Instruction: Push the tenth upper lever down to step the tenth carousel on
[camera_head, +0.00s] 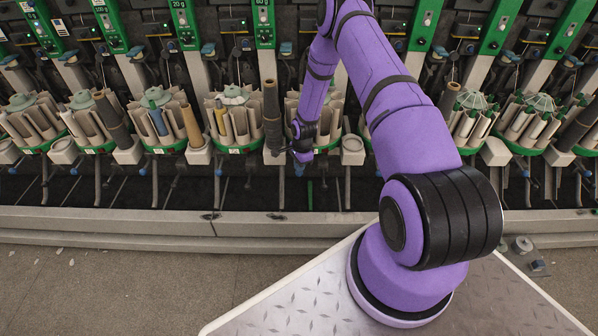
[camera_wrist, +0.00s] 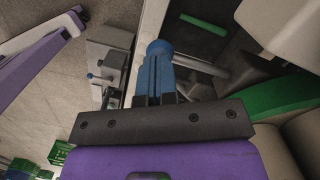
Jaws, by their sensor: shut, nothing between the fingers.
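My gripper (camera_head: 302,152) is low in front of a carousel (camera_head: 335,112) of pale tubes on a green ring, which my arm partly covers. In the wrist view my gripper's fingers (camera_wrist: 154,88) are together with nothing between them. A blue knob (camera_wrist: 160,48) shows at or just beyond their tips; I cannot tell whether they touch. The carousel's green ring (camera_wrist: 285,98) is at the right there. Blue-ended levers line the machine in an upper row (camera_head: 285,48) and a lower row (camera_head: 218,172). I cannot tell which is the tenth.
More carousels (camera_head: 235,118) stand on both sides, with dark and tan tubes between them. A dark upright tube (camera_head: 271,115) is close left of my gripper. A grey ledge (camera_head: 120,222) runs along the machine's foot. Open floor (camera_head: 110,290) lies before it.

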